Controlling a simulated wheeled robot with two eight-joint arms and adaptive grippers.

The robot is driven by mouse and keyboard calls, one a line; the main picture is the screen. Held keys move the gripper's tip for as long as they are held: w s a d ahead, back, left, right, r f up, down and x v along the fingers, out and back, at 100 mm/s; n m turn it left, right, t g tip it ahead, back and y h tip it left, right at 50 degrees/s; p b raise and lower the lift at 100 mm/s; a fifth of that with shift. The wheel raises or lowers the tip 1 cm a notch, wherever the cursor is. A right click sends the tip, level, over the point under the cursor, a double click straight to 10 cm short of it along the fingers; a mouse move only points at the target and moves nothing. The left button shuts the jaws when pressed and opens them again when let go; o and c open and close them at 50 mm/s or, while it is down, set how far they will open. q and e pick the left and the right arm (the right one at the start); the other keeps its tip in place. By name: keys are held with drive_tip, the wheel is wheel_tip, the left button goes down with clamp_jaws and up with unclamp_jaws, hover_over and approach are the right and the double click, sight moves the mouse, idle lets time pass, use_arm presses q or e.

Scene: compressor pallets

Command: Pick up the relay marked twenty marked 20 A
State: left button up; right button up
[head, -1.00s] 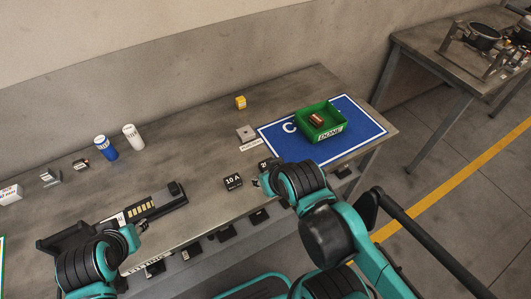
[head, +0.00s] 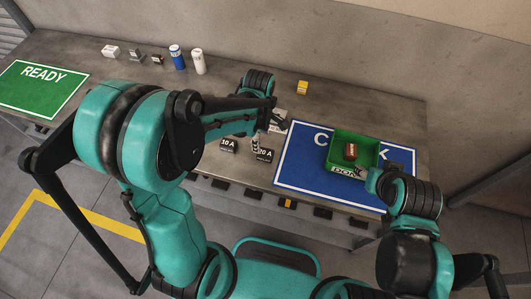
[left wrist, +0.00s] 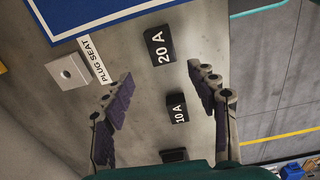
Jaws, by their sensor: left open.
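The relay marked 20 A (head: 265,155) is a small black block on the table, left of the blue mat; it also shows in the left wrist view (left wrist: 160,46). A similar black relay marked 10 A (head: 228,145) lies beside it and shows in the left wrist view (left wrist: 177,107). My left gripper (head: 268,132) is above the relays, open and empty. In the left wrist view its fingers (left wrist: 160,76) are spread, with the 10 A relay between them and the 20 A relay beyond the tips. My right gripper (head: 371,182) is by the green tray's front right corner; its jaws are unclear.
A grey plug seat (left wrist: 68,72) lies near the relays. A yellow block (head: 302,87) and two cylinders (head: 177,57) stand farther back.

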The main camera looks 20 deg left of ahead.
sight(262, 151)
use_arm(q)
wheel_tip(262, 151, down, 3)
drive_tip(key=shift+d+n+b, duration=0.1)
drive_tip(key=shift+n+b, duration=0.2)
drive_tip(key=shift+b, duration=0.15)
drive_tip(key=f+b, duration=0.1)
drive_tip(key=f, duration=0.1)
drive_tip(key=f+b, duration=0.1)
drive_tip(key=f, duration=0.2)
drive_tip(key=shift+s+f+b, duration=0.2)
drive_tip(key=shift+f+b, duration=0.15)
drive_tip(key=shift+b, duration=0.05)
drive_tip(key=shift+r, duration=0.1)
drive_tip(key=c, duration=1.2)
